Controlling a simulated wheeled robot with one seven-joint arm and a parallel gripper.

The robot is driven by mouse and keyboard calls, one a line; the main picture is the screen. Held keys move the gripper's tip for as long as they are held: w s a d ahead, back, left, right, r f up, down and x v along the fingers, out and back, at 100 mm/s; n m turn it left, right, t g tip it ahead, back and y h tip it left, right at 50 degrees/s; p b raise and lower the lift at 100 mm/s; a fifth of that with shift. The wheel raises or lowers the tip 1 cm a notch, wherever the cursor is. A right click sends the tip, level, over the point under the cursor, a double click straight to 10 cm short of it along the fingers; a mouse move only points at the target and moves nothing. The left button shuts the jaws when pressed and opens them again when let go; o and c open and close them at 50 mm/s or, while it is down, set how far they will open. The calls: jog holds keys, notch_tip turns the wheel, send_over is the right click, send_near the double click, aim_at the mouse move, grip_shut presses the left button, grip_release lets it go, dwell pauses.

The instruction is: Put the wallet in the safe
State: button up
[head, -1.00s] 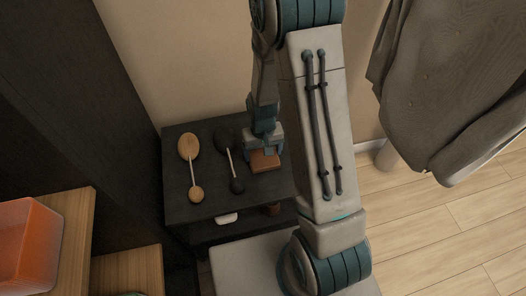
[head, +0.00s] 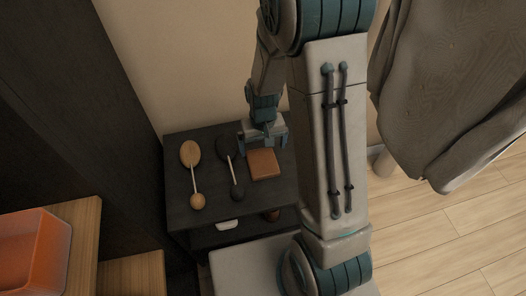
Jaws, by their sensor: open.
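The brown wallet (head: 263,164) lies flat on the right part of a small dark table (head: 183,213). My gripper (head: 263,147) is open and points down just above and behind the wallet's far edge. Its fingers overlap the wallet's far edge in the picture; I cannot tell whether they touch it. The gripper holds nothing that I can see. I cannot make out a safe in the head view.
A wooden-headed brush or spoon (head: 191,155) and a dark one (head: 229,148) lie left of the wallet. A white item (head: 227,225) and a brown one (head: 272,215) sit below the tabletop. An orange bin (head: 35,250) stands lower left. Grey cloth (head: 440,100) hangs at right.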

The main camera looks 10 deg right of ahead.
jog(key=s+d+r, duration=0.1)
jog(key=s+r, duration=0.6)
jog(key=r, duration=0.2)
jog(key=s+d+r+t, duration=0.1)
jog(key=s+r, duration=0.5)
jog(key=r, duration=0.3)
jog(key=shift+s+d+r+t+p, duration=0.15)
jog(key=shift+s+r+t+p, duration=0.15)
jog(key=shift+s+r+p, duration=0.1)
